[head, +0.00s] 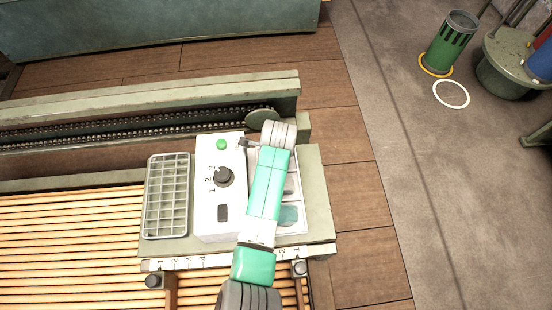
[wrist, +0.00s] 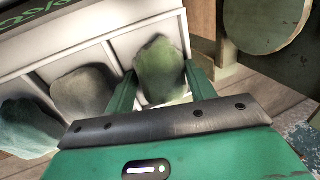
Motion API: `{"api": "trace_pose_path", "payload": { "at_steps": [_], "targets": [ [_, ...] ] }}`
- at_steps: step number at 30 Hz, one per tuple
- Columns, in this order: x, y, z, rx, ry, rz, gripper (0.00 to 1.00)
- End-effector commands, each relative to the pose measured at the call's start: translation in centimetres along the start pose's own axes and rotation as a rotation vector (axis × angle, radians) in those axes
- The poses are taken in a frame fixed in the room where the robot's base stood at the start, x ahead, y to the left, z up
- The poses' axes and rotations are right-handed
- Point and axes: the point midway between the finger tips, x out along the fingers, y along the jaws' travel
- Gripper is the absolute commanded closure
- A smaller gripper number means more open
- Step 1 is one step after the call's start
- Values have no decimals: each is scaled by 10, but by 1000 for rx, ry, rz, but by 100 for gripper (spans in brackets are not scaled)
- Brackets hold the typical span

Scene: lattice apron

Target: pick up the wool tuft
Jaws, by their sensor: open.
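A green wool tuft (wrist: 160,70) sits in the end compartment of a white compartment tray (wrist: 105,50) in the wrist view. My gripper (wrist: 160,85) is open, with one finger on each side of this tuft; I cannot tell whether they touch it. A grey tuft (wrist: 84,92) and a teal tuft (wrist: 28,127) lie in the neighbouring compartments. In the head view the teal tuft (head: 289,215) and part of the grey tuft (head: 290,186) show beside my arm. My arm hides the green tuft and my fingertips there.
A white control box (head: 222,205) with a dial and green button stands left of the tray. Left of it is a grey grid rack (head: 166,197). A chain rail (head: 130,125) runs behind. A round disc (wrist: 265,25) stands close by in the wrist view.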

Motion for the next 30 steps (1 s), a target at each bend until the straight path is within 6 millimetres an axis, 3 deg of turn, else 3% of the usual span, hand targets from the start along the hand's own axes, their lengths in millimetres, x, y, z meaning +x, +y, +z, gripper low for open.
{"api": "trace_pose_path", "payload": {
  "at_steps": [6, 10, 20, 30],
  "targets": [
    [0, 0, 0, 0, 0, 0, 47],
    [0, 0, 0, 0, 0, 0, 73],
    [-4, -2, 0, 0, 0, -1, 77],
    [-77, -24, 0, 0, 1, -2, 77]
  ]
}}
